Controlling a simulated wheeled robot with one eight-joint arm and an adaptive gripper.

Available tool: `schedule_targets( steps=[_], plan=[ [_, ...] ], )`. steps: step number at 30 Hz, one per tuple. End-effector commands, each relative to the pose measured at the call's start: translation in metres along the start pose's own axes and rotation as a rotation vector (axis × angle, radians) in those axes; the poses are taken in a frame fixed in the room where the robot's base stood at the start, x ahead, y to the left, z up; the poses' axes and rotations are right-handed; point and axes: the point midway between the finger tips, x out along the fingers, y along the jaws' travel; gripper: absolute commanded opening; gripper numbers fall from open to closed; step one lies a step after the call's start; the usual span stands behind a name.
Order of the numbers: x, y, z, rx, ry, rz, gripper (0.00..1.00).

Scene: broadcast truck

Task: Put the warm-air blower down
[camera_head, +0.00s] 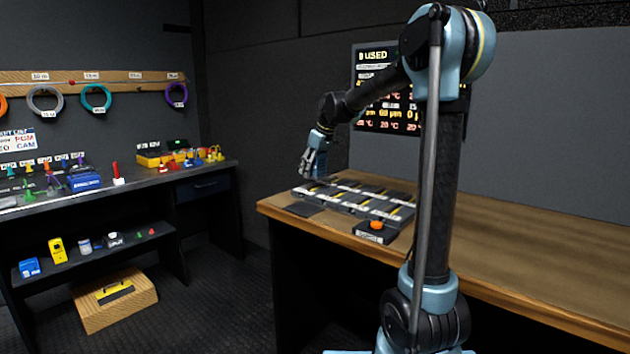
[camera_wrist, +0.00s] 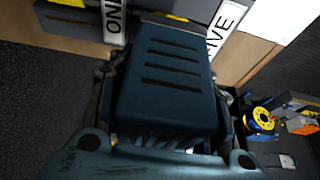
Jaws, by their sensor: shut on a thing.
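In the head view my gripper hangs at the far left end of the wooden table (camera_head: 530,240), close to the dark labelled units there. The blower cannot be made out clearly in that view. I cannot tell whether it touches anything below.
Several dark units (camera_head: 365,203) with white labels and yellow strips cover the table's left end. A box with an orange knob (camera_head: 377,225) stands at its front edge. The table's right part is bare. A cluttered bench (camera_head: 150,180) stands across the aisle.

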Motion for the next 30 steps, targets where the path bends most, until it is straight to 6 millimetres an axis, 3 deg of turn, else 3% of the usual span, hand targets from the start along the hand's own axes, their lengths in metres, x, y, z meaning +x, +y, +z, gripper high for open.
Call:
schedule_targets(
  steps=[8, 21, 22, 24, 30],
  plan=[
    [0.031, 0.000, 0.013, 0.001, 0.000, 0.000, 0.04],
    [0.036, 0.001, 0.016, 0.002, 0.000, 0.001, 0.04],
    [0.036, 0.001, 0.016, 0.002, 0.000, 0.001, 0.53],
    [0.036, 0.001, 0.016, 0.002, 0.000, 0.001, 0.66],
    [0.036, 0.002, 0.016, 0.003, 0.000, 0.001, 0.66]
  ],
)
